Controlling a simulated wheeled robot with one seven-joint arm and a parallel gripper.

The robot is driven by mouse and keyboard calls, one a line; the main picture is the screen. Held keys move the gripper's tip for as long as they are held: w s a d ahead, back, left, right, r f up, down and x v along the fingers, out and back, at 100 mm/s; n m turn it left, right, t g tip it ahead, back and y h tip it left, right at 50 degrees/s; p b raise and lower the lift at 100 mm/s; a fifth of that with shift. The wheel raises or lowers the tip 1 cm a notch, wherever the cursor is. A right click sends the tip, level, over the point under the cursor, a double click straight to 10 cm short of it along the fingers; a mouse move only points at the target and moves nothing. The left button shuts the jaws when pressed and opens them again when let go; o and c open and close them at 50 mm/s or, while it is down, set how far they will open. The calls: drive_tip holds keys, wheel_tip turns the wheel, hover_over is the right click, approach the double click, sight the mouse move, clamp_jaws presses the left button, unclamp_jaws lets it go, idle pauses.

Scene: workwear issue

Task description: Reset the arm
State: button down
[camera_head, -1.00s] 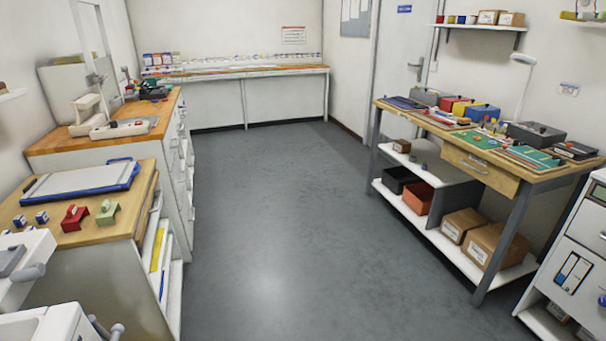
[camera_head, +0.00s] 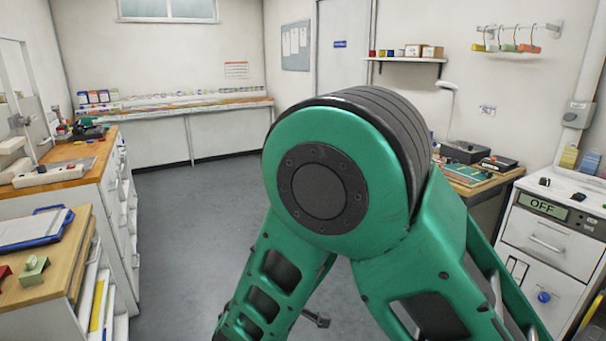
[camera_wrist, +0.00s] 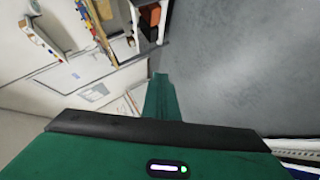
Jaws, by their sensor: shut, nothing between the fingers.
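My gripper (camera_wrist: 161,80) shows in the wrist view as a narrow green prong beyond a green housing with a black band and a small light. It is shut, with nothing in it, and hangs over open space, apart from any furniture. In the head view my green arm is folded with its elbow large in the middle. It hides much of the right-hand workbench and part of the floor. I cannot make out the gripper in the head view.
A wooden-topped cabinet (camera_head: 60,180) and a nearer counter (camera_head: 75,262) line the left. A long bench (camera_head: 180,108) runs along the back. The workbench (camera_head: 497,178) and a white cabinet with an OFF display (camera_head: 548,237) are at right. Grey floor (camera_head: 185,230) is clear at centre left.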

drive_tip(key=s+d+r+m+g+h, duration=0.1)
drive_tip(key=d+r+m+g+h, duration=0.2)
drive_tip(key=d, duration=1)
drive_tip(key=s+d+r+m+g+h, duration=0.1)
drive_tip(key=d+m+g, duration=0.3)
drive_tip(key=d, duration=0.9)
drive_tip(key=s+d+r+m+g+y, duration=0.25)
drive_tip(key=s+d+m, duration=0.25)
drive_tip(key=s+d, duration=0.7)
drive_tip(key=s+d+r+m+g+y, duration=0.1)
drive_tip(key=s+r+m+y, duration=0.1)
drive_tip(key=s, duration=0.8)
drive_tip(key=s+d+r+m+g+y, duration=0.1)
drive_tip(key=s+d+m+g+y, duration=0.1)
drive_tip(key=s, duration=0.8)
drive_tip(key=shift+r, duration=0.35)
drive_tip(key=shift+s, duration=0.1)
